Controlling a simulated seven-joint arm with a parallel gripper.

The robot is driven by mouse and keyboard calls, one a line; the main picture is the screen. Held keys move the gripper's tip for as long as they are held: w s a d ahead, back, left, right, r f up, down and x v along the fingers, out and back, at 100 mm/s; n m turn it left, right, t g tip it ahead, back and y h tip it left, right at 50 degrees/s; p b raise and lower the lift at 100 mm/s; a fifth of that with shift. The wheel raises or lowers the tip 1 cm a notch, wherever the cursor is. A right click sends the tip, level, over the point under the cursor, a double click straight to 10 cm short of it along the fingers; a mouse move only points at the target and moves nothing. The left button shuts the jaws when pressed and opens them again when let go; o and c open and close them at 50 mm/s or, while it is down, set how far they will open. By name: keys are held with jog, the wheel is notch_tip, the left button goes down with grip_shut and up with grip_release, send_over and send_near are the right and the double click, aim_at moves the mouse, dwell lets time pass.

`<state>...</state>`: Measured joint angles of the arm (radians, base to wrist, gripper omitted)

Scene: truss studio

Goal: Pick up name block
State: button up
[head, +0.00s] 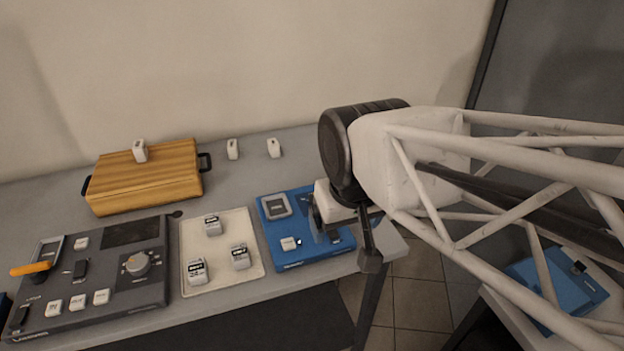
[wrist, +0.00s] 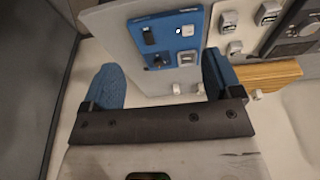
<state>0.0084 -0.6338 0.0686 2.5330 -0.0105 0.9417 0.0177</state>
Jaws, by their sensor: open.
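Several small white blocks with dark labels are in the head view, and I cannot tell which is the name block. Three sit on a cream tray (head: 222,278): a back block (head: 213,225), a right block (head: 240,257) and a front-left block (head: 197,271). One block (head: 140,151) stands on the wooden box (head: 150,180). Two more, a left one (head: 232,149) and a right one (head: 274,148), stand on the table behind. My gripper (wrist: 163,82) has blue fingers, spread apart and empty in the wrist view. In the head view it is largely hidden by my arm, over the blue panel's right side.
The blue panel (head: 296,262) holds a white button-like piece (head: 289,243) and dark parts. A dark control panel (head: 100,306) with a knob and orange-handled lever lies at left. The grey table (head: 225,190) has free room behind the tray. Its right edge is near my gripper.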

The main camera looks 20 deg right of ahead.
jog(key=shift+o, duration=0.4)
jog(key=shift+w, duration=0.1)
jog(key=w, duration=0.1)
jog(key=m+g, duration=0.3)
jog(key=m, duration=1.4)
send_over(274, 142)
jog(key=f, duration=1.6)
jog(key=shift+s+f, duration=0.3)
jog(key=shift+f, duration=0.05)
jog(key=shift+w+f, duration=0.25)
jog(key=shift+f, duration=0.1)
